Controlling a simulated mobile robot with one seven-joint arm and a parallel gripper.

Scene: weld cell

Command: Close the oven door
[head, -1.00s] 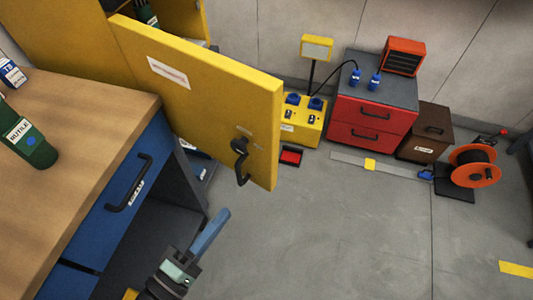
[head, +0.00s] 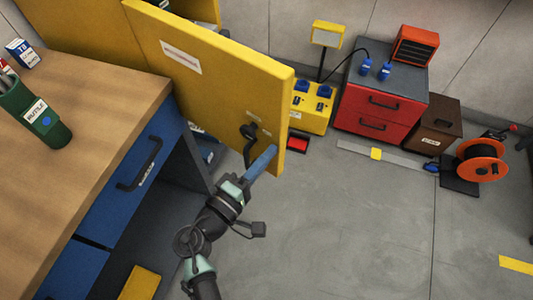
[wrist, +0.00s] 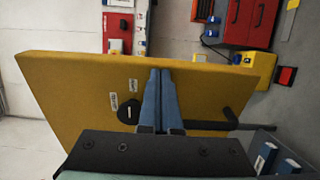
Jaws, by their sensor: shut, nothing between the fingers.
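The yellow oven door (head: 215,85) stands swung open beside the wooden-topped bench. A white label is on its face and a dark handle (head: 247,148) near its free edge. My gripper (head: 270,152) is at the lower free corner of the door, its blue fingers shut and empty, just right of the handle in the head view. In the wrist view the shut fingers (wrist: 160,78) overlap the yellow door (wrist: 65,88), between a black round part and the dark handle (wrist: 232,118). I cannot tell whether the fingers touch the door. The oven's inside is mostly hidden.
The bench (head: 90,130) with blue drawers is at left, carrying a green rutile canister (head: 35,112). A yellow socket box (head: 309,108), red drawer cabinet (head: 375,115), brown box (head: 437,125) and orange cable reel (head: 482,160) stand along the wall.

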